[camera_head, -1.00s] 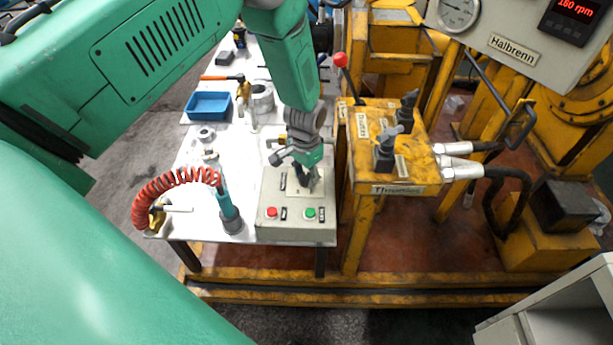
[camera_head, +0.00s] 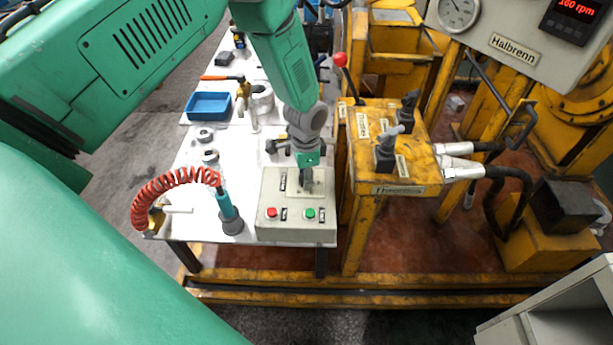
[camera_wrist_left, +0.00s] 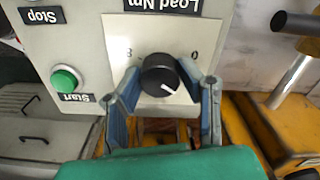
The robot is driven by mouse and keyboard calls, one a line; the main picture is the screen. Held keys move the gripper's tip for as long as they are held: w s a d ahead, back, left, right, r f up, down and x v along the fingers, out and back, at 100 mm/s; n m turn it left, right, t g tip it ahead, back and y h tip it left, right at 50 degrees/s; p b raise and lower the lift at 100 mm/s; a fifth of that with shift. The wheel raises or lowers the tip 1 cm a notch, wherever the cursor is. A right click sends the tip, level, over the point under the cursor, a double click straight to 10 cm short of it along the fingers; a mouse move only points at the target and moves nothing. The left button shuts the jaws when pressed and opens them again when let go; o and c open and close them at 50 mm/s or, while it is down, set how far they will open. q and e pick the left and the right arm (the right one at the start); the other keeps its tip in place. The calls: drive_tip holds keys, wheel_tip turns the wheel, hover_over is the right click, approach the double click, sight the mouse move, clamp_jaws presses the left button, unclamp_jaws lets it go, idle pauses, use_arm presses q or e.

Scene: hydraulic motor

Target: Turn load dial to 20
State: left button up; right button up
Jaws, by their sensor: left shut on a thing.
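The load dial (camera_wrist_left: 160,75) is a round black knob with a white pointer line, on a light plate marked "Load Nm". The wrist view shows the panel upside down, with a 0 at the plate's right and the pointer towards the lower right. My left gripper (camera_wrist_left: 166,85) is shut on the dial, with one blue-grey finger on each side. In the head view my left gripper (camera_head: 306,176) comes down on the control box (camera_head: 296,236) from above and hides most of the dial. My right gripper is not in view.
A red stop button (camera_head: 272,213) and green start button (camera_head: 310,214) sit at the box's front. A valve block (camera_head: 390,188) with levers stands close on the right. A red coiled hose (camera_head: 172,181) and blue tray (camera_head: 208,105) are on the table's left.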

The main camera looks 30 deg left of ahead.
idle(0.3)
use_arm(q)
drive_tip(key=o, duration=1.1)
drive_tip(key=shift+a, duration=0.1)
wheel_tip(320, 180, up, 12)
drive_tip(key=shift+w+f, duration=0.1)
